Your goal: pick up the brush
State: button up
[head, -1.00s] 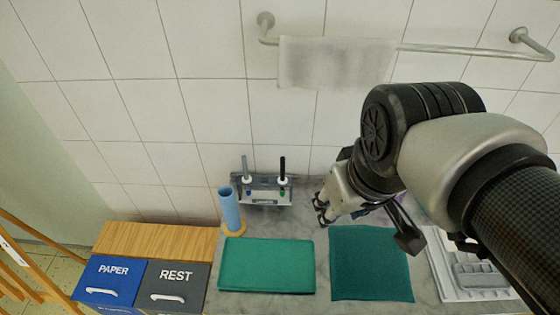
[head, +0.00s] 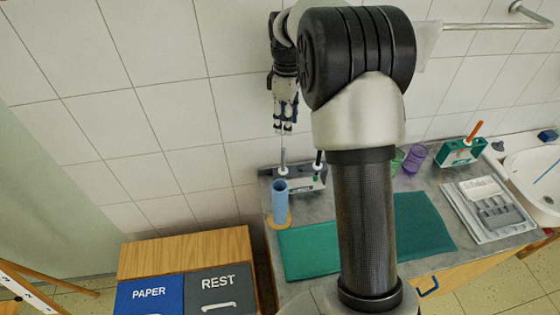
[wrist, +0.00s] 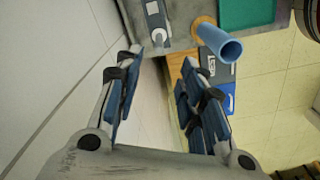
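A small grey rack (head: 313,181) stands on the counter by the tiled wall and holds two upright handles. One handle is grey (head: 283,157) with a white collar; the other is black (head: 318,158). Which one counts as the brush, I cannot tell for sure. My gripper (head: 284,131) points down just above the grey handle, apart from it. In the wrist view my gripper (wrist: 162,62) has its fingers spread with nothing between them. The rack (wrist: 153,12) shows there beyond the fingertips, with a white collar (wrist: 159,37) at its near end.
A blue cylinder (head: 280,198) on a wooden base stands close in front of the rack. Green cloths (head: 310,251) lie on the counter (head: 437,185), partly behind my arm. Purple (head: 412,160) and green cups, a teal holder (head: 460,153) and a grey tray (head: 497,212) are right.

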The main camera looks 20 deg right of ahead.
jog(key=b, duration=0.3)
send_near(283, 170)
jog(key=shift+w+d+f, duration=0.1)
jog(key=shift+w+d, duration=0.05)
jog(key=shift+d, duration=0.15)
jog(key=shift+w+a+f+b, duration=0.15)
jog(key=shift+f+b, duration=0.5)
jog(key=shift+f, duration=0.85)
jog(key=shift+w+d+f+b, duration=0.1)
jog(key=shift+f+b, duration=0.5)
jog(key=shift+f, duration=0.9)
jog(key=shift+r, duration=0.1)
grip_shut()
